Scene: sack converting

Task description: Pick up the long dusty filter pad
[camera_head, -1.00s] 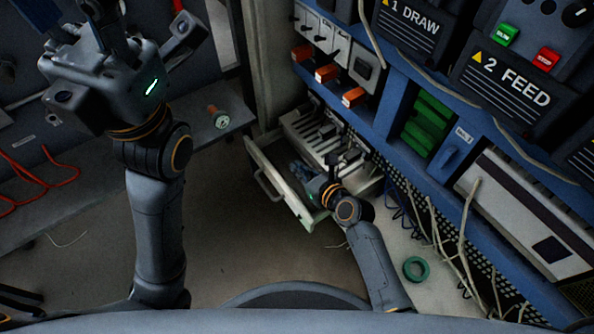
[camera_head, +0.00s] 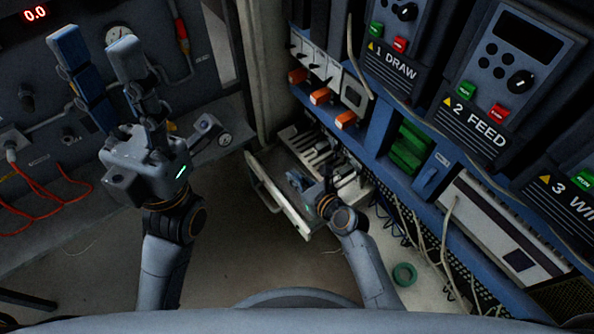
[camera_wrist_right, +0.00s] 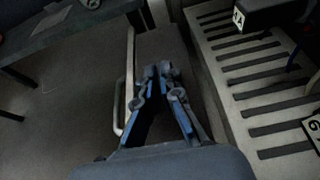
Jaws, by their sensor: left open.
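I cannot single out a long dusty filter pad for certain in either view. A drawer (camera_head: 279,200) with a bar handle stands pulled out at the foot of the blue machine; the wrist view shows its handle (camera_wrist_right: 122,95) left of my fingers. A dark grey flat surface shows inside it, possibly its floor. My right gripper (camera_head: 297,181) is over the drawer. In the right wrist view its fingertips (camera_wrist_right: 158,70) come together with nothing visible between them. My left gripper (camera_head: 94,42) is open and empty, raised at the left, well away from the drawer.
A pale slotted panel (camera_wrist_right: 265,100) lies right of the drawer. The blue machine (camera_head: 385,150) with orange switches and hanging cables fills the right side. A green ring (camera_head: 404,274) lies on the pale surface beside my right arm. A grey bench (camera_head: 60,215) is at left.

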